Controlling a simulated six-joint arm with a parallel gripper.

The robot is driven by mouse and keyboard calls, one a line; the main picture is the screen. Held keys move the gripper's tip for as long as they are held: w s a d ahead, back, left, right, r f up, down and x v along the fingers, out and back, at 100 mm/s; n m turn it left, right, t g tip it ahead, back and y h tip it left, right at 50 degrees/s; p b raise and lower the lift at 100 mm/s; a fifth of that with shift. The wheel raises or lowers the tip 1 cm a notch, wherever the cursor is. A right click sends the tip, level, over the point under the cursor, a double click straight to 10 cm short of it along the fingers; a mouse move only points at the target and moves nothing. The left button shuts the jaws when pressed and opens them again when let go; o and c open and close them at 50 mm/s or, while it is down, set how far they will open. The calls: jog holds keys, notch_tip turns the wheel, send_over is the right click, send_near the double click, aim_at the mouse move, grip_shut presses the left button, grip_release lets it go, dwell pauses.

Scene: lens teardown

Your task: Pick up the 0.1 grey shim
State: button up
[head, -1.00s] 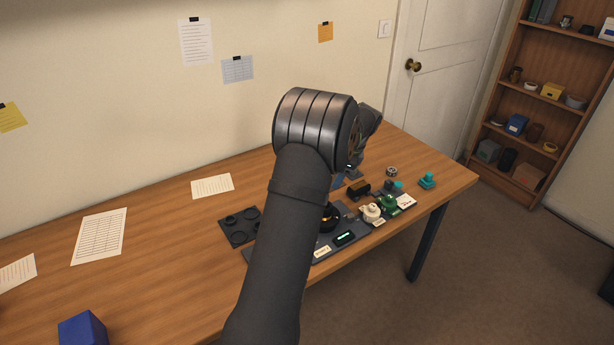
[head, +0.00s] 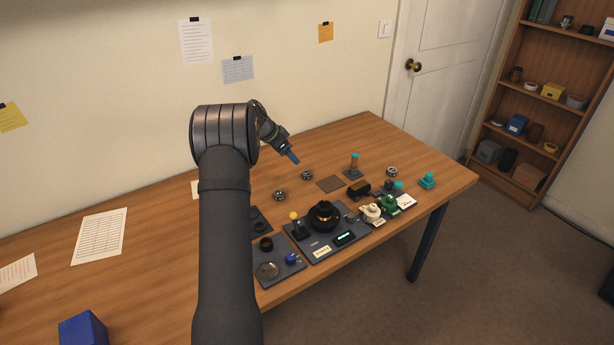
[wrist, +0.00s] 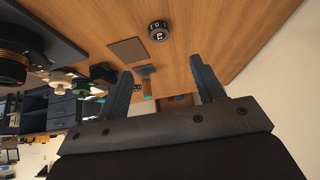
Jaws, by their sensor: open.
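My gripper (head: 292,158) is raised above the back of the table, its blue fingers pointing down and to the right. In the wrist view the two fingers (wrist: 165,88) stand wide apart with nothing between them. I cannot pick out the 0.1 grey shim for certain. Small round dark-and-silver pieces stand on the table: one (head: 307,175) just below the fingertips, one (head: 280,195) nearer, and one (head: 391,172) at the right. One such round piece (wrist: 158,31) shows in the wrist view with pale marks; they are too small to read.
A brown square mat (head: 330,184) and a teal-topped post (head: 354,165) stand right of the gripper. A dark board (head: 318,252) carries a black lens (head: 323,215). Small green and cream pieces crowd its right. The table's back is mostly clear.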

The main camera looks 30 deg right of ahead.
aim_at(307, 173)
jog(key=x, duration=1.2)
jog(key=shift+d+f, duration=0.15)
jog(key=shift+f, duration=0.15)
jog(key=c, duration=1)
jog(key=shift+c, duration=0.4)
jog(key=shift+r, duration=0.15)
